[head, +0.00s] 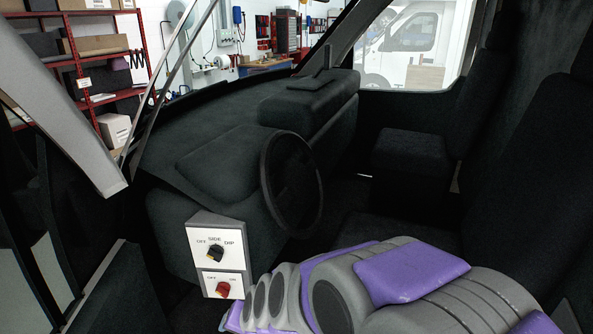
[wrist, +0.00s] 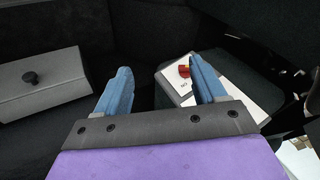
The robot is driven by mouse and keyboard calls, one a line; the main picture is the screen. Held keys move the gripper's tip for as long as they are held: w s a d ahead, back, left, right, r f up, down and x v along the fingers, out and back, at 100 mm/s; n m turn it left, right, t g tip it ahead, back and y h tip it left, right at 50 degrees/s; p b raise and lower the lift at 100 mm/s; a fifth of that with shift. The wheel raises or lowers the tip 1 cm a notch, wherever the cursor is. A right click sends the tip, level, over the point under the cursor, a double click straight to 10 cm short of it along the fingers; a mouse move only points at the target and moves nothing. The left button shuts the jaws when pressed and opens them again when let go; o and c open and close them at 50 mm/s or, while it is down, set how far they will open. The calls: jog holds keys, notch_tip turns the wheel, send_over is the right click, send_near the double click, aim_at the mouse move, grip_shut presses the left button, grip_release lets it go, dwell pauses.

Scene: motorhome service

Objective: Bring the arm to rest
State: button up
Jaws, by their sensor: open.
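My gripper (wrist: 163,84) shows in the wrist view with its two blue fingers spread apart and nothing between them. My purple and grey arm (head: 411,272) reaches in from the lower right of the head view, low in front of the seat. The gripper's fingers cannot be made out in the head view. A white switch panel (head: 237,243) has a dark knob (head: 215,253) marked OFF, SIDE, DIP and, below it, a red knob (head: 222,289) marked OFF and ON. In the wrist view the red knob (wrist: 184,71) lies beside the right finger in the picture; contact is not visible.
A black steering wheel (head: 292,182) and dashboard (head: 225,120) stand beyond the panel. Dark seats (head: 535,150) fill the right. An open door frame (head: 75,125) is at left. In the wrist view a grey box (wrist: 45,85) with a black knob lies left of the fingers.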

jog(key=s+d+r+n+g+h, duration=0.2)
jog(key=s+d+r, duration=0.1)
jog(key=s+d, duration=0.8)
jog(key=d, duration=0.4)
jog(key=shift+g, duration=0.4)
jog(key=s+d+g+h, duration=0.1)
jog(key=s+d, duration=0.2)
jog(key=s, duration=0.1)
jog(key=s+d+r+g+h, duration=0.1)
jog(key=s+d, duration=0.3)
jog(key=s+d+g, duration=0.1)
jog(key=s+d, duration=0.2)
jog(key=s, duration=0.2)
jog(key=shift+d+r+h+b, duration=0.3)
jog(key=shift+r+h+b, duration=0.05)
jog(key=shift+h, duration=0.05)
jog(key=shift+c, duration=0.2)
